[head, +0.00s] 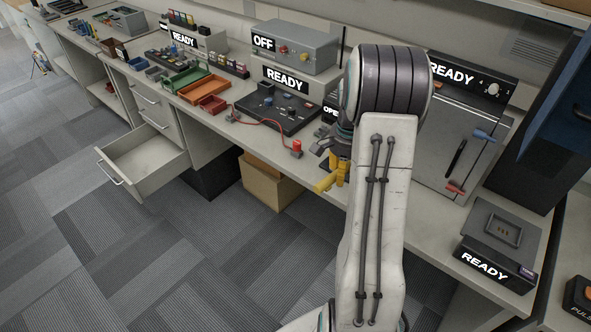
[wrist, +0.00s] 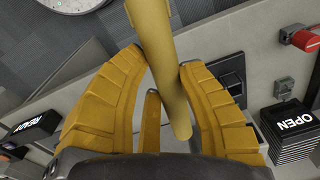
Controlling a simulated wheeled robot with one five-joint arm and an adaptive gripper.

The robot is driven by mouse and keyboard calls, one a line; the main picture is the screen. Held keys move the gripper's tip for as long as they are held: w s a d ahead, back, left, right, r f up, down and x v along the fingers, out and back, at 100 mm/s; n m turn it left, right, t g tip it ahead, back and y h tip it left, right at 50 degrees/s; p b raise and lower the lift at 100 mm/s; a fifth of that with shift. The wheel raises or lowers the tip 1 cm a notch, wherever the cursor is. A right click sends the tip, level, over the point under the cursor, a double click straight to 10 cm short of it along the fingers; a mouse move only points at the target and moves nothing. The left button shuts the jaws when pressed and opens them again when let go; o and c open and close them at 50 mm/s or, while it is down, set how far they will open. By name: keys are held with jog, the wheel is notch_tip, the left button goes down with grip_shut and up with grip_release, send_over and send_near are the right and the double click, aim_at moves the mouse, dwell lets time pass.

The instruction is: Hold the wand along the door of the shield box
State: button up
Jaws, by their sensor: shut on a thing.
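My gripper (wrist: 165,85) has thick yellow-brown ribbed fingers and is shut on the wand (wrist: 158,45), a plain dull yellow rod. The rod runs from the top edge of the wrist view down between the fingers. In the head view my gripper (head: 338,170) is beside the bench's front edge, partly hidden by my arm, and the wand cannot be told clearly from the fingers. A grey box with a front door (head: 450,150), which looks like the shield box, stands right of my arm. Its door has a dark handle, and its label reads READY. My arm hides its left part.
A red knob on a cable (head: 297,146) lies at the bench edge left of my gripper. A drawer (head: 143,160) stands open at the left. A flat READY unit (head: 495,250) sits at the right. An OPEN sign (wrist: 292,122) shows in the wrist view. Carpet in front is clear.

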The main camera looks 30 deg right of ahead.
jog(key=s+d+m, duration=0.6)
jog(key=s+m, duration=0.2)
jog(key=s, duration=0.3)
jog(key=s+d+m, duration=0.6)
jog(key=s+m, duration=0.2)
jog(key=s, duration=0.3)
jog(key=shift+s+h, duration=0.3)
jog(key=shift+s, duration=0.1)
